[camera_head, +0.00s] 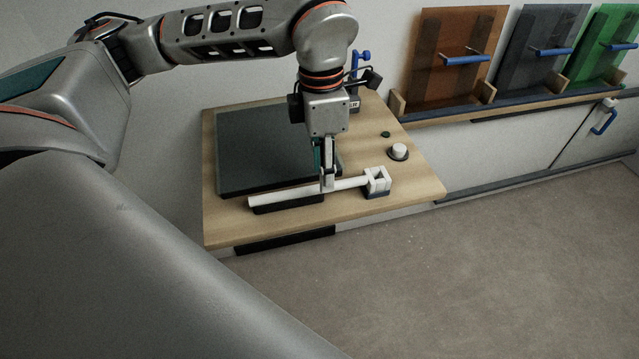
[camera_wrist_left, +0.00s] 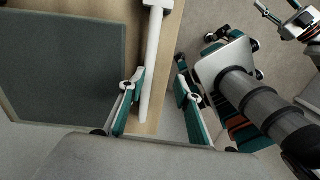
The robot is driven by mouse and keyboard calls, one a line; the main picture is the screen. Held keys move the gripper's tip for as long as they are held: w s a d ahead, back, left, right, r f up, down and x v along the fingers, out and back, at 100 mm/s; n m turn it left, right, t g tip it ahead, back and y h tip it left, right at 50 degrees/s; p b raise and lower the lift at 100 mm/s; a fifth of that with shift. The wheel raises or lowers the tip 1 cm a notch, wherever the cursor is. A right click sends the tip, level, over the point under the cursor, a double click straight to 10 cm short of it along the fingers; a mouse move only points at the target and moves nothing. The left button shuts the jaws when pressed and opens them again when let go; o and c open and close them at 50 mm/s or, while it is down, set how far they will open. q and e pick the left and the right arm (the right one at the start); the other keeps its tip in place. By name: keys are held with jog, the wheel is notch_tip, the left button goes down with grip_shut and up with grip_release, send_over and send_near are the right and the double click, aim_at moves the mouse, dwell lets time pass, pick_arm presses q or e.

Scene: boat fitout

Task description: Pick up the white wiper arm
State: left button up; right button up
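The white wiper arm (camera_head: 277,197) lies across the front of a wooden worktop, its left part over a low black support (camera_head: 290,207) and its square head (camera_head: 378,179) at the right. In the left wrist view its shaft (camera_wrist_left: 153,55) runs between my fingers, nearer the left-hand one. My left gripper (camera_head: 328,186) points down over the middle of the shaft. In the left wrist view the left gripper (camera_wrist_left: 160,92) is open, a finger on each side of the shaft. My right gripper (camera_wrist_left: 278,12) shows small at the upper right there, its fingers apart and empty.
A dark flat panel (camera_head: 255,150) lies on the worktop (camera_head: 225,226) behind the wiper arm. A white round knob (camera_head: 398,151) stands to the right. Orange (camera_head: 455,75), grey and green panels stand in a rack at the back right. The floor in front is clear.

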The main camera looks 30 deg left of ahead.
aim_at(318, 186)
pick_arm(q)
jog(key=shift+w+a+r, duration=0.25)
jog(key=shift+w+a, duration=0.05)
jog(key=shift+a, duration=0.4)
jog(key=shift+a+f+y, duration=0.15)
jog(key=shift+a+y, duration=0.05)
jog(key=shift+y, duration=0.1)
notch_tip(318, 186, down, 7)
jog(key=shift+w+d+f, duration=0.1)
jog(key=shift+f, duration=0.05)
grip_shut()
